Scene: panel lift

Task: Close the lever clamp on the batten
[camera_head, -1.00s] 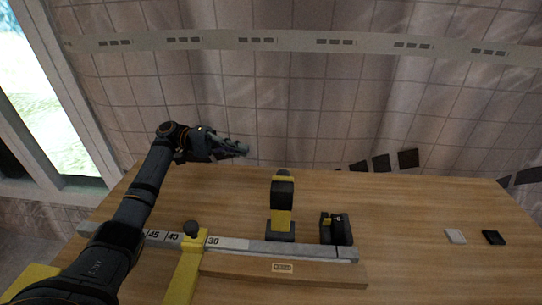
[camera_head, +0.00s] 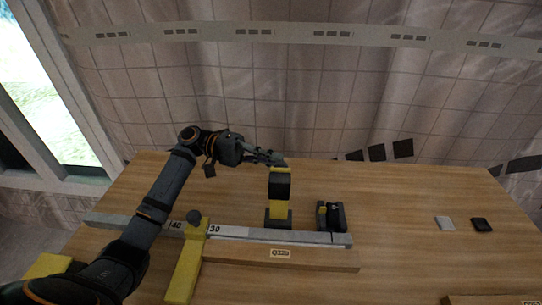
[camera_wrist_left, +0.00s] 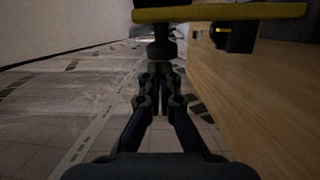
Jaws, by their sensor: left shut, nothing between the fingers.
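The lever clamp (camera_head: 280,202) is yellow and black and stands upright behind the measuring rail, its lever raised. The batten (camera_head: 320,259) is a pale wooden strip with a label, lying along the front of the rail. My left gripper (camera_head: 280,160) is shut and empty at the top of the lever, hiding the lever's tip. In the left wrist view the shut fingers (camera_wrist_left: 161,76) point at the lever's black knob (camera_wrist_left: 162,48), below its yellow bar (camera_wrist_left: 225,13). I cannot tell whether they touch. My right gripper is out of view.
A numbered measuring rail (camera_head: 255,234) lies along the table. A yellow stop bar (camera_head: 187,265) with a black knob crosses it at the left. A small black block (camera_head: 331,216) stands right of the clamp. White (camera_head: 445,223) and black (camera_head: 482,224) pieces lie farther right, with clear table between.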

